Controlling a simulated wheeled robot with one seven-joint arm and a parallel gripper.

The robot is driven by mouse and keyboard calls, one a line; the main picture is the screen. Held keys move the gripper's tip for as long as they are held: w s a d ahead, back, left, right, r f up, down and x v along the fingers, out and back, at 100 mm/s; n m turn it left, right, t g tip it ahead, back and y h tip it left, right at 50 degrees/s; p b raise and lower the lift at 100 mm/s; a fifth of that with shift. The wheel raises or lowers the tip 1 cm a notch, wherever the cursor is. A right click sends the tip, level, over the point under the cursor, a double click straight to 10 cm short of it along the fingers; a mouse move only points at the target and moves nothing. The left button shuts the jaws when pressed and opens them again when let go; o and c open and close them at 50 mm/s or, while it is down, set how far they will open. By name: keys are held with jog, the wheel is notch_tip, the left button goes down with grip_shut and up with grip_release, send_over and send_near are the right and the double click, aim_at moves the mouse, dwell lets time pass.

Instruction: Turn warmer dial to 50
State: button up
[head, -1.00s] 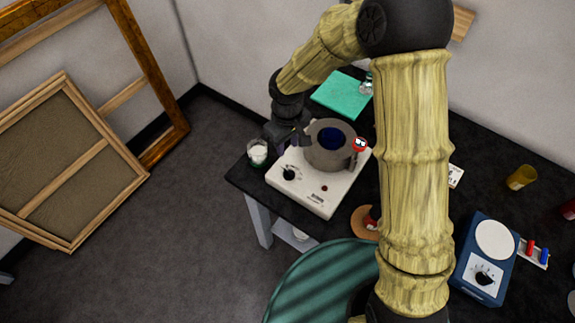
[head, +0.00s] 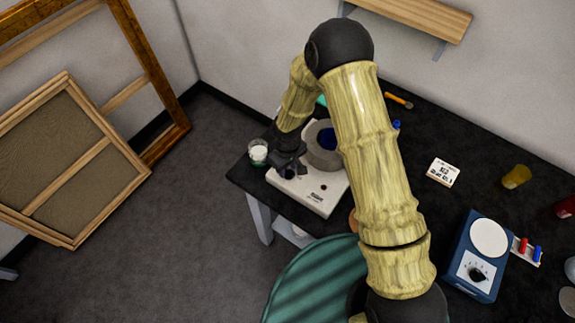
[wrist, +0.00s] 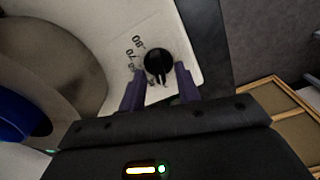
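The warmer is a white box (head: 312,195) on the table's left end, with a grey pot (head: 322,158) holding something blue on top. Its dial is a black round knob (wrist: 158,62) with printed numbers beside it; 80 and 70 can be made out in the wrist view. The pointer reading is unclear. My gripper (wrist: 160,72) has its two purple fingers apart, one on each side of the knob, with small gaps showing. Whether the tips are down level with the knob cannot be told. In the head view my gripper (head: 289,167) covers most of the dial.
A glass of white stuff (head: 258,152) stands close to the warmer's left, near the table edge. A blue device with a white plate and dial (head: 478,255) stands at the right, with a white card (head: 444,171) and yellow jar (head: 516,176) behind it. A green stool (head: 310,285) is in front.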

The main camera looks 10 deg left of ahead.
grip_shut()
